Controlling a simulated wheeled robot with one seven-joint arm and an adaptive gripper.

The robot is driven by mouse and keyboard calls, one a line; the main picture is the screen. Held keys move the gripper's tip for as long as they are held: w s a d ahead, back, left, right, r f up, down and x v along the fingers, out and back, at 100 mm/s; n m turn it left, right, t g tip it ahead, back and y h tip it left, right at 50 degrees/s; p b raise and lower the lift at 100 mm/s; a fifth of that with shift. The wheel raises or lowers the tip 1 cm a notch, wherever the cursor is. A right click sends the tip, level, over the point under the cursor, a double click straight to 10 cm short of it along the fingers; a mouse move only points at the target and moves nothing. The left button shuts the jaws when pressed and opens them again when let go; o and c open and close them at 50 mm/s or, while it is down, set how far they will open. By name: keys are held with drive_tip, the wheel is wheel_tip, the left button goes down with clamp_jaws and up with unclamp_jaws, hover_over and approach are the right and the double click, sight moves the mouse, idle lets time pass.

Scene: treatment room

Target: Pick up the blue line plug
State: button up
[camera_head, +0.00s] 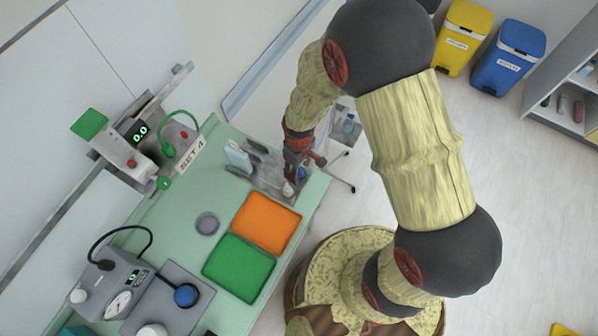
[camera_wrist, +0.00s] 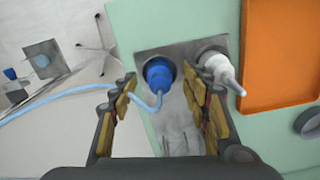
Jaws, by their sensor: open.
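The blue line plug (camera_wrist: 158,74) sits in a grey metal holder plate (camera_wrist: 182,52) in the wrist view, with a pale blue line (camera_wrist: 60,93) running from it to the left. My gripper (camera_wrist: 159,84) is open, its two fingers on either side of the plug in the picture; I cannot tell whether they touch it. A white plug (camera_wrist: 219,68) stands in the same plate, just right of the right finger. In the head view, my gripper (camera_head: 292,174) is over the plate at the table's right side, with a bit of blue (camera_head: 302,173) beside it.
An orange tray (camera_head: 267,222) and a green tray (camera_head: 239,267) lie close to the holder on the pale green table. A grey round dish (camera_head: 207,223) is left of them. Devices with knobs and cables stand along the wall. A wheeled stand (camera_head: 346,128) is beyond the table edge.

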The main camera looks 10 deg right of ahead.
drive_tip(key=shift+f, duration=0.1)
drive_tip(key=shift+c, duration=1.3)
drive_tip(key=c, duration=0.7)
drive_tip(key=shift+c, duration=0.6)
